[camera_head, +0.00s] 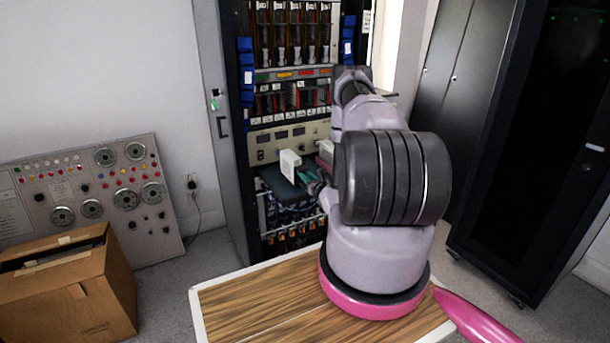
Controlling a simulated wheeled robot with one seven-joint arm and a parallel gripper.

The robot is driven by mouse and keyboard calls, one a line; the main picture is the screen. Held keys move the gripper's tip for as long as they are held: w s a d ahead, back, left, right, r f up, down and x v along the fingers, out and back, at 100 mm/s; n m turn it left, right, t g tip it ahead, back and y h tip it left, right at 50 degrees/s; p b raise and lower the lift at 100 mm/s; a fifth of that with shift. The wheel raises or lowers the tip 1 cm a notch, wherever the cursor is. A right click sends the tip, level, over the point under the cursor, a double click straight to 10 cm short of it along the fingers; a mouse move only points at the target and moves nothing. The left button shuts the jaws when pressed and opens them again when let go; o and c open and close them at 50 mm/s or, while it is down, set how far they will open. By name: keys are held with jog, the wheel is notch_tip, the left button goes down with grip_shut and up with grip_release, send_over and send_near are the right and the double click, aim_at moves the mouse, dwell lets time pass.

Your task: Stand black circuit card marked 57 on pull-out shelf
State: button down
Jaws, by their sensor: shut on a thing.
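The pull-out shelf (275,182) is a dark flat surface sticking out of the open rack, below the beige instrument panel. A white block (290,164) shows at the shelf, left of my gripper. My gripper (314,181) is at the right part of the shelf, largely hidden behind my own arm. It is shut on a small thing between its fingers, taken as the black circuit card. The card's outline and the mark 57 cannot be made out, nor whether it touches the shelf.
The rack (287,138) holds red-edged cards above the panel and cables below the shelf. Its door (221,120) stands open at left. A wood-topped table (255,305) is in front. A cardboard box (75,290) and control panel (95,195) are left, a black cabinet (530,150) right.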

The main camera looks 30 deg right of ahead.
jog(key=shift+f, duration=0.2)
jog(key=c, duration=0.7)
grip_release()
jog(key=shift+s, duration=0.15)
